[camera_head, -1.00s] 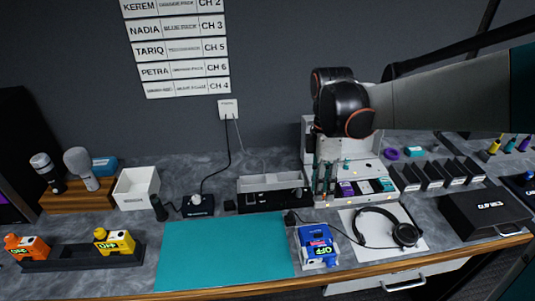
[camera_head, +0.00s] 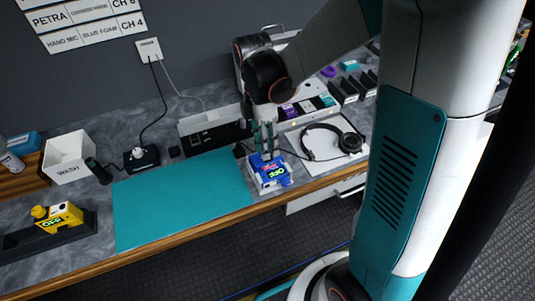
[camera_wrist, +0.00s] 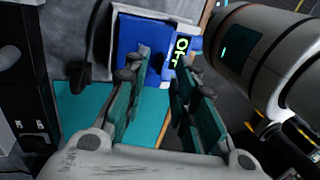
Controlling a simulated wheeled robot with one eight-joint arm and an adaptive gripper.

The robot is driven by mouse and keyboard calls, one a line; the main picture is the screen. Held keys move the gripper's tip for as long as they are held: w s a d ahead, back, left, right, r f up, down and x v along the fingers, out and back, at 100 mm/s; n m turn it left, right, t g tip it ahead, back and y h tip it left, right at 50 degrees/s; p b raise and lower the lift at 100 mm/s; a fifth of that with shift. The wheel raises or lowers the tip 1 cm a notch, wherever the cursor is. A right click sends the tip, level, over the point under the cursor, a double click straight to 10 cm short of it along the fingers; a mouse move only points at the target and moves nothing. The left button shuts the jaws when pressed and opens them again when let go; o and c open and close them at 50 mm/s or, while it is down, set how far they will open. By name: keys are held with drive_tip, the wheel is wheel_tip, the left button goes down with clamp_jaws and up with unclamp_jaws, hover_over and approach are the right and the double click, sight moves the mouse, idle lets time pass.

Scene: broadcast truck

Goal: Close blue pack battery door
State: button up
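The blue pack (camera_head: 268,173) lies on the grey counter just right of the teal mat, near the front edge. Its label reads OFF. In the wrist view the blue pack (camera_wrist: 151,36) is ahead of the fingertips, with its green OFF display at the right. My gripper (camera_head: 265,140) points down at the pack's back part from above. In the wrist view my gripper (camera_wrist: 165,75) has its two teal fingers apart, with nothing seen held between them. I cannot tell whether the fingertips touch the pack. The battery door cannot be made out clearly.
The teal mat (camera_head: 180,200) is empty. Headphones (camera_head: 335,142) lie on a white sheet right of the pack. A yellow pack (camera_head: 57,215) sits in a black holder at left. The wooden counter edge (camera_head: 225,217) runs close in front.

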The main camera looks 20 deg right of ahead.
sight(270, 162)
drive_tip(key=shift+x, duration=1.15)
clamp_jaws()
drive_tip(key=shift+s+f+t, duration=0.35)
drive_tip(key=shift+s+t, duration=0.1)
drive_tip(key=shift+t, duration=0.45)
drive_tip(key=shift+s+f+t, duration=0.2)
drive_tip(key=shift+f+t, duration=0.15)
drive_tip(key=shift+t, duration=0.55)
